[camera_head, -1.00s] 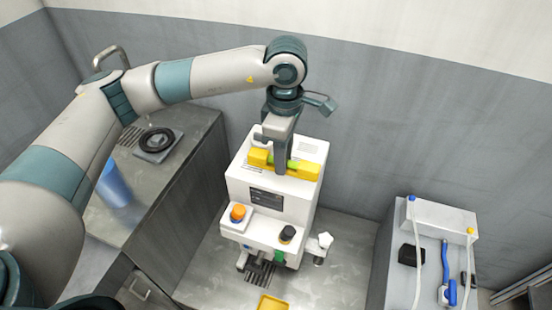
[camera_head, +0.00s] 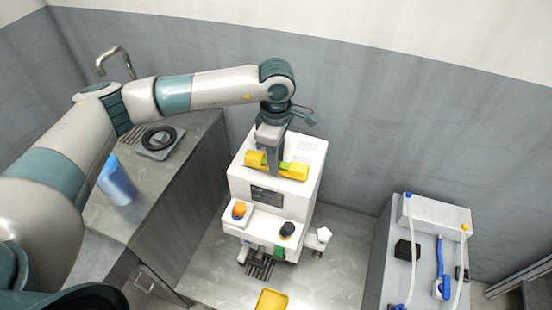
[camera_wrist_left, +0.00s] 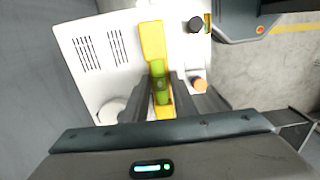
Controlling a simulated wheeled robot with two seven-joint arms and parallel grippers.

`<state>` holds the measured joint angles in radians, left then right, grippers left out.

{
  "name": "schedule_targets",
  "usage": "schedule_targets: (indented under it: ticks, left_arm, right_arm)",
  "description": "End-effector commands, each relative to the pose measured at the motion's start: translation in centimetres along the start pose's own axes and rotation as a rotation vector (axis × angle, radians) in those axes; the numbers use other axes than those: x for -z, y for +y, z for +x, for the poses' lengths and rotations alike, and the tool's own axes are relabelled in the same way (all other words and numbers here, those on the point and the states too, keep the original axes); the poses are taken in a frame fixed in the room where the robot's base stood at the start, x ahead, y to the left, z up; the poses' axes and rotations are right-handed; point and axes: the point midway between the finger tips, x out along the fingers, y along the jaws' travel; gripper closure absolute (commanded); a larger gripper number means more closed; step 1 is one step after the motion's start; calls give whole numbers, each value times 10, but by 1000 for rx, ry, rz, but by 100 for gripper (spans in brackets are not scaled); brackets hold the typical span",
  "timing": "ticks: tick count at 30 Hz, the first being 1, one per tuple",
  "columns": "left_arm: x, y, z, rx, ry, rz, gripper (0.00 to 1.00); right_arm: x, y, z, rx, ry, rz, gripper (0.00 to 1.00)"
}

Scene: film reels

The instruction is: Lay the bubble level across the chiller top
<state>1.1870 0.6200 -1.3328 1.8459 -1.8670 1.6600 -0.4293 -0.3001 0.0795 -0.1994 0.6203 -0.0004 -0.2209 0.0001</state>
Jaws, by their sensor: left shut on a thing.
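The bubble level (camera_head: 292,171) is a yellow bar with a green vial at its middle. It lies across the top of the white chiller (camera_head: 312,157) in the head view; whether it touches the top I cannot tell. My left gripper (camera_head: 274,168) points down from above and is shut on the level near its middle. In the left wrist view the level (camera_wrist_left: 153,42) runs between the fingers (camera_wrist_left: 160,95), over the chiller top (camera_wrist_left: 83,30) with its vent slots. My right gripper is not in view.
A steel counter (camera_head: 190,185) with a blue cup (camera_head: 117,182), a black ring (camera_head: 159,138) and a tap stands at the left. A grey unit (camera_head: 405,285) with hoses and a blue tool stands at the right. A yellow tray (camera_head: 271,300) lies in front of the chiller.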

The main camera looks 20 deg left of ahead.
Motion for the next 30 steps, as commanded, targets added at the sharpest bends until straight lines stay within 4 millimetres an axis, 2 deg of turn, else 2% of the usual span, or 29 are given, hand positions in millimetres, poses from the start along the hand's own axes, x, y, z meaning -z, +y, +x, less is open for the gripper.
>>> schedule_targets:
  ticks: [3,16,17,18,19,30]
  left_arm:
    - [0,0,9,1,1,0,100]
    - [0,0,16,-1,0,1,100]
    - [0,0,16,0,0,1,71]
    - [0,0,15,0,0,1,61]
    - [0,0,15,0,1,0,57]
    - [0,0,14,0,1,0,57]
  right_arm:
    - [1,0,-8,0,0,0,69]
    - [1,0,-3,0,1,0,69]
    - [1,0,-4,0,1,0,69]
    - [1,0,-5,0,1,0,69]
    - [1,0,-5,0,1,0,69]
    - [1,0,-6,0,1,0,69]
